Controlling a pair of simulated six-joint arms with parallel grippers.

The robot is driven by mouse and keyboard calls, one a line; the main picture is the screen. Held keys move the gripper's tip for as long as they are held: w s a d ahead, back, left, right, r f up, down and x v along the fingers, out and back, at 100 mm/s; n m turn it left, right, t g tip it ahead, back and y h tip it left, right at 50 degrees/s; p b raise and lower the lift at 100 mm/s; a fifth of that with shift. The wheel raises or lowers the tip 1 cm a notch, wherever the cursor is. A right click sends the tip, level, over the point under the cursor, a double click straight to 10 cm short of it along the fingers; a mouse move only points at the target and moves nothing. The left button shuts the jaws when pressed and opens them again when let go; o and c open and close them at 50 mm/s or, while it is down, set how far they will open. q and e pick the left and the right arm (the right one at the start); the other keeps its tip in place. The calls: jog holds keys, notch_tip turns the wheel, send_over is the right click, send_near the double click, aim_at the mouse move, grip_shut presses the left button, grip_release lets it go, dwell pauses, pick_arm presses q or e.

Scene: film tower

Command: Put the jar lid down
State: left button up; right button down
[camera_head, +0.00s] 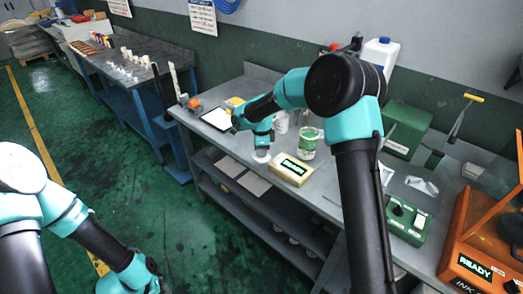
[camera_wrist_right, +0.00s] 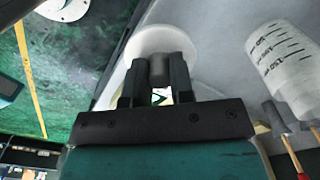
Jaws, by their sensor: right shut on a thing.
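My right gripper (camera_head: 262,147) is above the front part of the grey bench. It is shut on the white jar lid (camera_head: 261,157), which shows below the fingers. In the right wrist view, the gripper (camera_wrist_right: 157,80) has its fingers close together on a dark knob at the middle of the round white lid (camera_wrist_right: 146,42). The fingers hide part of the lid. I cannot tell whether the lid touches anything below. A white and green jar (camera_head: 308,142) stands to the right of the gripper. My left arm shows at the lower left, but its gripper is out of frame.
A cream box with a green display (camera_head: 291,169) sits right of the lid. A white tablet-like panel (camera_head: 217,119) lies to the left. A graduated white container (camera_wrist_right: 287,68) stands close by in the wrist view. Green equipment (camera_head: 407,218) and an orange READY unit (camera_head: 475,250) occupy the right.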

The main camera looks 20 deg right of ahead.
jog(key=shift+w+d+f, duration=0.1)
jog(key=shift+w+d, duration=0.1)
jog(key=shift+w, duration=0.45)
jog(key=shift+w+d+f, duration=0.1)
jog(key=shift+w+d, duration=0.1)
jog(key=shift+w, duration=0.4)
jog(key=shift+w+d, duration=0.2)
jog(key=shift+w, duration=0.45)
jog(key=shift+w, duration=0.1)
jog(key=shift+w+d, duration=0.15)
jog(key=shift+w, duration=0.15)
jog(key=shift+s+f, duration=0.1)
jog(key=shift+f, duration=1.7)
jog(key=shift+f, duration=0.1)
jog(key=c, duration=1)
grip_release()
notch_tip(320, 180, up, 12)
